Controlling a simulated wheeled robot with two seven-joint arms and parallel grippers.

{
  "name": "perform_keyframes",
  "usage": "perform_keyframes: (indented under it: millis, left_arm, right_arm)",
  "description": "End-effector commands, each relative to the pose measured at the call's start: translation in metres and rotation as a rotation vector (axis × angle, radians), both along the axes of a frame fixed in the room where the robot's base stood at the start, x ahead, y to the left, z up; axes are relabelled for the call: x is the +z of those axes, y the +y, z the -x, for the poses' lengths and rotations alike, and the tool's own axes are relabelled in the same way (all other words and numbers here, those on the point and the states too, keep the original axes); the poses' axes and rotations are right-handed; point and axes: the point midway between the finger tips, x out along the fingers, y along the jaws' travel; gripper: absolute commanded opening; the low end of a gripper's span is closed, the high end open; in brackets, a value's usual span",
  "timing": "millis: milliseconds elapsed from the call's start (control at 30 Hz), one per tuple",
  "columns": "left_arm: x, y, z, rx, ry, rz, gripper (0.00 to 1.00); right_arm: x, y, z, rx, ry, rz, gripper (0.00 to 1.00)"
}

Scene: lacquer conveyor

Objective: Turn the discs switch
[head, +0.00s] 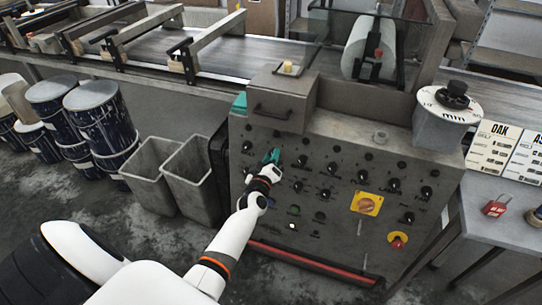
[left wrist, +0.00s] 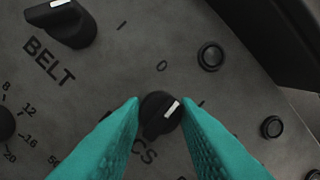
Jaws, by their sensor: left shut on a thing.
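The discs switch is a black round knob (left wrist: 160,115) with a white pointer mark, on the grey control panel. The letters "CS" show below it in the left wrist view; the rest of its label is hidden behind a finger. Its white mark points up and right, between a "0" above and a partly hidden stroke mark at the right. My left gripper (left wrist: 161,108) has teal fingers shut on the knob from both sides. In the head view the left gripper (head: 270,158) is at the panel's upper left. My right gripper is not in view.
The belt switch (left wrist: 65,22) is up-left of the knob, with round buttons (left wrist: 210,56) to the right. The panel (head: 330,230) holds several other knobs, a yellow switch (head: 366,204) and a red knob (head: 397,241). Grey bins (head: 150,160) stand left of it.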

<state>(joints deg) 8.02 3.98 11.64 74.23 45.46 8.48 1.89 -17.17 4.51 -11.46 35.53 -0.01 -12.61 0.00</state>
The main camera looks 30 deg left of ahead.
Motion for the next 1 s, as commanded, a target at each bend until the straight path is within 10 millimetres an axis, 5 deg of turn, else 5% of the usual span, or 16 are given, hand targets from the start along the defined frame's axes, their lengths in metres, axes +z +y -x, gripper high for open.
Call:
perform_keyframes:
  millis: [500, 1000]
  left_arm:
    - [0.0, -0.001, 0.0, 0.064, -0.08, 0.343, 0.05]
    - [-0.001, -0.001, 0.0, 0.077, -0.097, 0.416, 0.05]
  right_arm:
    - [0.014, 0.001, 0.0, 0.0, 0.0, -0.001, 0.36]
    - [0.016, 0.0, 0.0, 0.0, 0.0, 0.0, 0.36]
